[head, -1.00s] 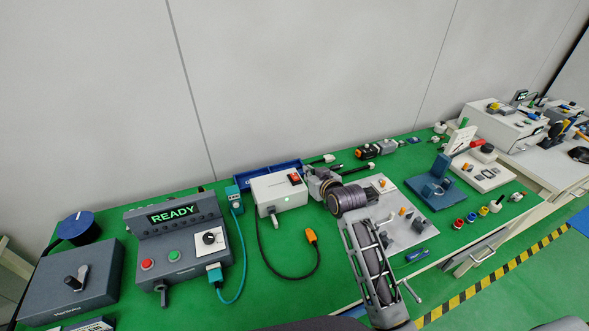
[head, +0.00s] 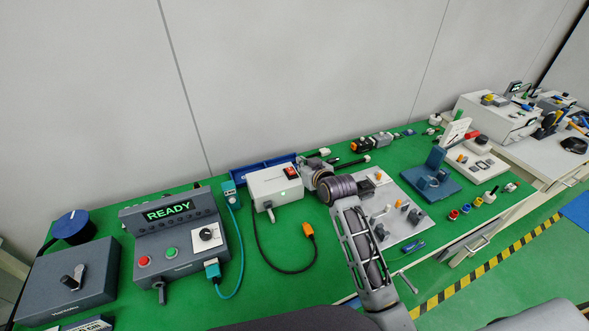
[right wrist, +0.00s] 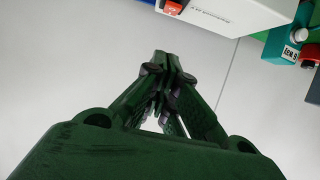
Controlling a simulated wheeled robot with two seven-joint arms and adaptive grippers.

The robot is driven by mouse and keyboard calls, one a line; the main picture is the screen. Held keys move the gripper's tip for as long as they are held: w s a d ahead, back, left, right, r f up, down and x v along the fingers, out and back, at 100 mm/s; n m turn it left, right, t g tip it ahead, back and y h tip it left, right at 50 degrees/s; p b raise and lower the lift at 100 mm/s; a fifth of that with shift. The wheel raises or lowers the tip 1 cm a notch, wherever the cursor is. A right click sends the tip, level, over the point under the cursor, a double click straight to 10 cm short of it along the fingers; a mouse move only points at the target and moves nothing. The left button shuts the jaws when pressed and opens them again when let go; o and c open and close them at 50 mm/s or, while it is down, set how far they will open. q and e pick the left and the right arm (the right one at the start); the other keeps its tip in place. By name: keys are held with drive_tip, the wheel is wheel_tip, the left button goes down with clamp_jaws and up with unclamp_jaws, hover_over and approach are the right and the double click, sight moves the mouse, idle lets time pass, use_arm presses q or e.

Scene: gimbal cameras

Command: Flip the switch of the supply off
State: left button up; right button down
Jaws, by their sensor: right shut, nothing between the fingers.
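The supply is a white box (head: 268,187) on the green bench in the head view. Its red rocker switch (head: 291,171) is on top near the right end, and a small green light glows on its front. My right gripper (head: 314,168) is just right of the box, with its fingertips partly hard to make out. In the right wrist view the dark green fingers (right wrist: 168,64) are shut and empty. The red switch (right wrist: 174,7) shows just beyond their tips, cut by the top edge, beside the white supply (right wrist: 235,12). Contact is not visible. My left gripper is out of view.
A grey console (head: 174,238) reading READY stands left of the supply. A black cable with an orange plug (head: 308,230) lies in front. A blue tray (head: 243,174) is behind it. A light plate with fixtures (head: 396,234) lies to the right.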

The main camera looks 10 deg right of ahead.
hover_over(291, 171)
drive_tip(key=s, duration=0.3)
drive_tip(key=shift+w+d+f, duration=0.15)
drive_tip(key=shift+f, duration=0.65)
drive_tip(key=shift+w+d+f, duration=0.1)
drive_tip(key=shift+d+f, duration=0.05)
drive_tip(key=shift+f, duration=0.65)
drive_tip(key=shift+s+f+p, duration=0.2)
drive_tip(key=shift+f, duration=0.8)
drive_tip(key=shift+s+f+p, duration=0.15)
drive_tip(key=shift+f+p, duration=0.05)
drive_tip(key=shift+f, duration=0.8)
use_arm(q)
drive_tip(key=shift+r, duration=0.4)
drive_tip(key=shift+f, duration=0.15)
use_arm(e)
drive_tip(key=shift+d+f, duration=0.1)
drive_tip(key=shift+s+f+t+b, duration=0.2)
drive_tip(key=shift+f+t+b, duration=0.35)
drive_tip(key=shift+b, duration=0.4)
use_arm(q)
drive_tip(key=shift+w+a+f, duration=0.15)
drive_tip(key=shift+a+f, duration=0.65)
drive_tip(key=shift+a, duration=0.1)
use_arm(e)
drive_tip(key=shift+r, duration=0.15)
